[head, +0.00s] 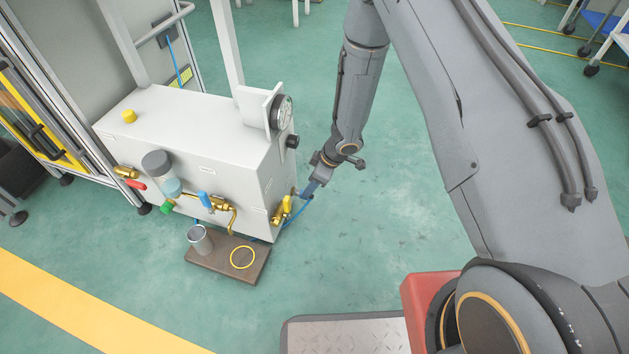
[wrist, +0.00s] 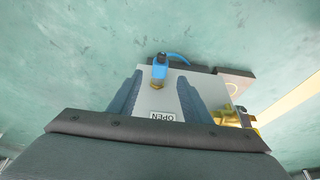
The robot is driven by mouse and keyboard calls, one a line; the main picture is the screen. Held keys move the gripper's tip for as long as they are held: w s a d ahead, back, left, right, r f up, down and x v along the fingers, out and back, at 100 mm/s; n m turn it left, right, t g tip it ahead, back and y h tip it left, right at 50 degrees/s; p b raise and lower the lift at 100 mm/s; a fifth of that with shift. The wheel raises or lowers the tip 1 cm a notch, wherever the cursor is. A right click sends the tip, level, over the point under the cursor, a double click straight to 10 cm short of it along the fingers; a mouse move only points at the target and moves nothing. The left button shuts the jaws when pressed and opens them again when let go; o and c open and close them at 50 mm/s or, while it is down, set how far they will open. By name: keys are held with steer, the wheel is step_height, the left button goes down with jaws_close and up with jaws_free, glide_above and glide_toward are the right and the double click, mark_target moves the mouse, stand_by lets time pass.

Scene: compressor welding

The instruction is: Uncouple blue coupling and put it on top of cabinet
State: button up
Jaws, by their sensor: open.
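The blue coupling (wrist: 160,68) sits on a brass fitting (wrist: 157,86) on the side of the white cabinet, with a blue hose (wrist: 179,57) running from it. In the wrist view it appears between and slightly beyond the tips of my open gripper (wrist: 160,79), apart from both fingers. In the head view my gripper (head: 309,188) is beside the right side of the cabinet (head: 190,128), close to the fitting. The coupling is mostly hidden there. The cabinet's flat top has clear space in its middle.
A brown board (head: 221,265) with a metal cup (head: 200,240) lies in front.

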steer(key=shift+b+x, duration=0.65)
steer(key=shift+x, duration=1.45)
jaws_close()
steer(key=shift+s+d, duration=0.1)
steer(key=shift+d, duration=0.1)
steer(key=shift+s+d+p, duration=0.25)
steer(key=shift+d+p, duration=0.05)
steer(key=shift+d, duration=0.4)
steer(key=shift+s+d+p, duration=0.2)
steer(key=shift+d+p, duration=0.15)
steer(key=shift+d, duration=0.35)
steer(key=shift+s+d+p, duration=0.25)
steer(key=shift+d+p, duration=0.05)
steer(key=shift+d, duration=0.45)
